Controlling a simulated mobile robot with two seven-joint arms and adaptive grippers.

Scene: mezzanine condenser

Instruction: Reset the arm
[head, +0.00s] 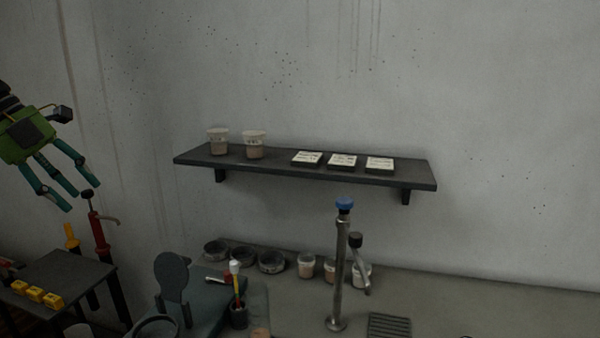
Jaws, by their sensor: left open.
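My left gripper (62,183) is at the left edge of the head view, raised in front of the wall. It has a green body and teal fingers that point down and to the right. The fingers are spread and nothing is between them. It is left of the wall shelf and above the small dark table. Most of the left arm is cut off by the picture edge. My right gripper does not show.
A dark wall shelf (280,169) holds two cups and three flat labelled blocks. Below, a counter (460,290) carries a tall metal tap (340,270), several dishes and cups. A red-handled tool (98,228) stands near the left gripper. A small dark table (75,275) holds yellow blocks.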

